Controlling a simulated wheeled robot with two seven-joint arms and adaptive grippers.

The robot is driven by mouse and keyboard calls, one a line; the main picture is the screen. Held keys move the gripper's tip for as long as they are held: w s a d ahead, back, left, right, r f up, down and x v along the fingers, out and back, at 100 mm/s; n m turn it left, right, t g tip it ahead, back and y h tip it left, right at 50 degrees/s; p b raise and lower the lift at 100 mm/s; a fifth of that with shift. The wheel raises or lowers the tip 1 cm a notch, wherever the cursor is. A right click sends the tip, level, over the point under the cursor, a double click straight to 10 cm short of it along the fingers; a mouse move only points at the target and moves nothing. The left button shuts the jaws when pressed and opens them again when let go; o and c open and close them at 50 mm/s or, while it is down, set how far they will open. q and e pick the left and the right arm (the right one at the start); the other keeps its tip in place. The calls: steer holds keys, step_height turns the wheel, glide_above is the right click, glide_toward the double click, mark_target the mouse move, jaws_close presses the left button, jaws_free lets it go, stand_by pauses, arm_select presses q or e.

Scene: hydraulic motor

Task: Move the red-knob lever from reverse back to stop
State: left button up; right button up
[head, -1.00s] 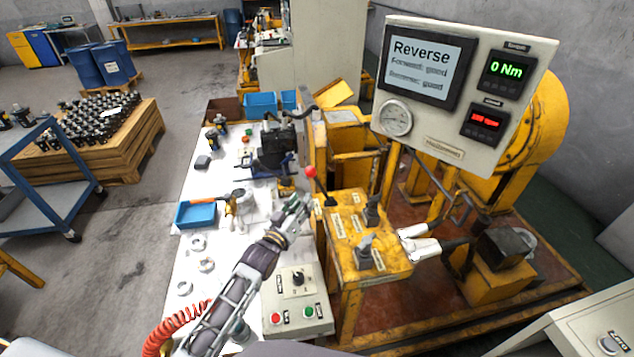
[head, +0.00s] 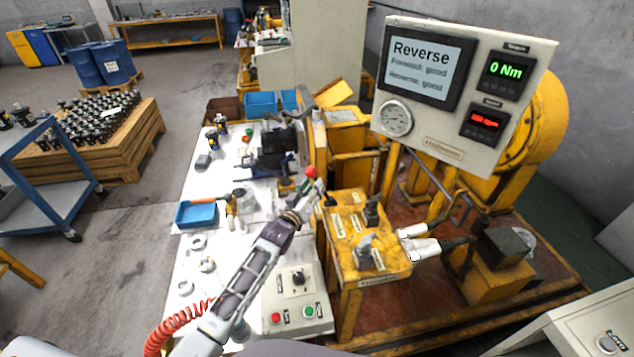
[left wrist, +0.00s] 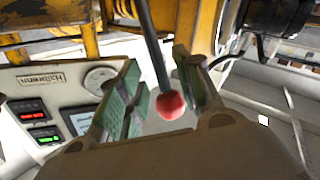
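The red-knob lever (head: 311,172) stands at the left edge of the yellow control stand (head: 345,262); its shaft is mostly hidden in the head view. My left gripper (head: 310,188) is at the lever, just below the knob in the picture. In the left wrist view the red knob (left wrist: 171,106) and its dark shaft lie between the two green-padded fingers (left wrist: 160,100), which are apart, with a gap seen on the left of the knob. The display panel (head: 470,90) reads "Reverse", with forward and reverse both "good". My right gripper is not in view.
Beside the red-knob lever, the yellow stand carries two grey levers (head: 366,250). A blue tray (head: 196,214) lies on the table's left side.

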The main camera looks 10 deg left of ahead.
arm_select(q)
steer(key=shift+x, duration=1.85)
jaws_close()
